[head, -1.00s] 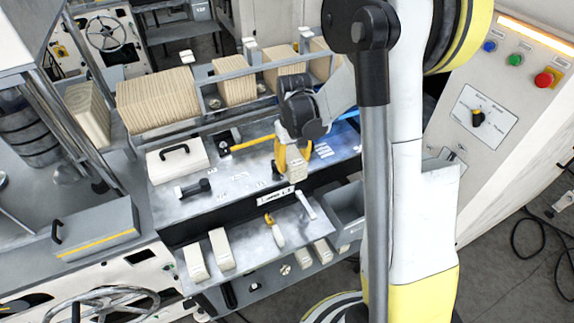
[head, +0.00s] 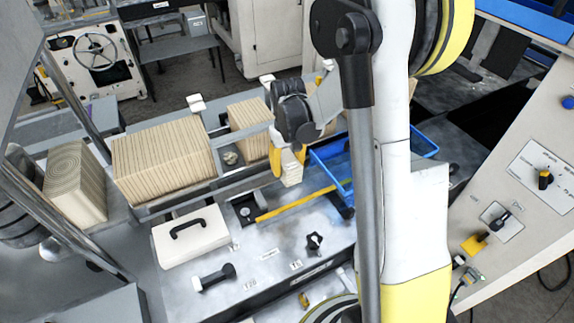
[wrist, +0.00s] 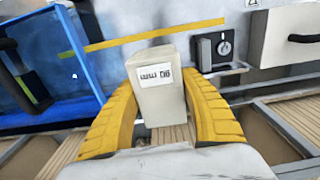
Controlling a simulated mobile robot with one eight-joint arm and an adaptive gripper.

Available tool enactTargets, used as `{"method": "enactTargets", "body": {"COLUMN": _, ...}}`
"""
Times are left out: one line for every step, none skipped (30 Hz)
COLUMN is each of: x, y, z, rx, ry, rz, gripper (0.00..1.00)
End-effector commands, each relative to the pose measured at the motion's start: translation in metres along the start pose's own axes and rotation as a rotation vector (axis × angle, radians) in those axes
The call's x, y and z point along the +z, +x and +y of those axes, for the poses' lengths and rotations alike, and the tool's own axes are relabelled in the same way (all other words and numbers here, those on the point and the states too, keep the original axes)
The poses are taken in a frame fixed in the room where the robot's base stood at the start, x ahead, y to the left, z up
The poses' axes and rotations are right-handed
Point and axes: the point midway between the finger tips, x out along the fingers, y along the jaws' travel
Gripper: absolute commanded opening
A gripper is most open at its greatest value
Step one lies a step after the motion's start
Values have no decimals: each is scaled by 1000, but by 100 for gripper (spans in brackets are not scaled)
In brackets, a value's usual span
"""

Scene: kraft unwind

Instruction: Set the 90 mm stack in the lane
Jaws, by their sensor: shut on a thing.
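My gripper (head: 288,162) has its yellow fingers shut on a small pale beige block, the 90 mm stack (head: 292,174). In the wrist view my gripper (wrist: 158,100) grips the 90 mm stack (wrist: 158,104) from both sides; its white label appears upside down and reads 90 mm. The stack hangs near the rail at the back of the grey bench, left of the blue tray. A lane of grey rails (head: 176,203) holds striped stacks (head: 162,152). Part of the lane is hidden behind my gripper. I cannot tell whether the stack touches anything below.
A blue tray (head: 331,173) stands right of the stack, partly behind my arm. A yellow strip (head: 296,204), a black dial unit (head: 245,210), a white handled box (head: 192,238) and a black-handled tool (head: 214,277) lie on the bench. A black knob (head: 314,243) stands in front.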

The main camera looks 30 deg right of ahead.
Motion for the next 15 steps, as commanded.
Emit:
{"method": "enactTargets", "body": {"x": 0, "y": 3, "z": 0, "rx": 0, "ry": 0, "rz": 0, "gripper": 16}}
{"method": "enactTargets", "body": {"x": 0, "y": 4, "z": 0, "rx": 0, "ry": 0, "rz": 0, "gripper": 16}}
{"method": "enactTargets", "body": {"x": 0, "y": 6, "z": 0, "rx": 0, "ry": 0, "rz": 0, "gripper": 16}}
{"method": "enactTargets", "body": {"x": 1, "y": 8, "z": 1, "rx": 0, "ry": 0, "rz": 0, "gripper": 16}}
{"method": "enactTargets", "body": {"x": 1, "y": 10, "z": 1, "rx": 0, "ry": 0, "rz": 0, "gripper": 16}}
{"method": "enactTargets", "body": {"x": 1, "y": 13, "z": 1, "rx": 0, "ry": 0, "rz": 0, "gripper": 16}}
{"method": "enactTargets", "body": {"x": 1, "y": 15, "z": 1, "rx": 0, "ry": 0, "rz": 0, "gripper": 16}}
{"method": "enactTargets", "body": {"x": 2, "y": 17, "z": 1, "rx": 0, "ry": 0, "rz": 0, "gripper": 16}}
{"method": "enactTargets", "body": {"x": 2, "y": 20, "z": 2, "rx": 0, "ry": 0, "rz": 0, "gripper": 16}}
{"method": "enactTargets", "body": {"x": 2, "y": 23, "z": 2, "rx": 0, "ry": 0, "rz": 0, "gripper": 16}}
{"method": "enactTargets", "body": {"x": 2, "y": 25, "z": 2, "rx": 0, "ry": 0, "rz": 0, "gripper": 16}}
{"method": "enactTargets", "body": {"x": 3, "y": 28, "z": 2, "rx": 0, "ry": 0, "rz": 0, "gripper": 16}}
{"method": "enactTargets", "body": {"x": 3, "y": 30, "z": 2, "rx": 0, "ry": 0, "rz": 0, "gripper": 16}}
{"method": "enactTargets", "body": {"x": 3, "y": 33, "z": 3, "rx": 0, "ry": 0, "rz": 0, "gripper": 16}}
{"method": "enactTargets", "body": {"x": 4, "y": 36, "z": 3, "rx": 0, "ry": 0, "rz": 0, "gripper": 16}}
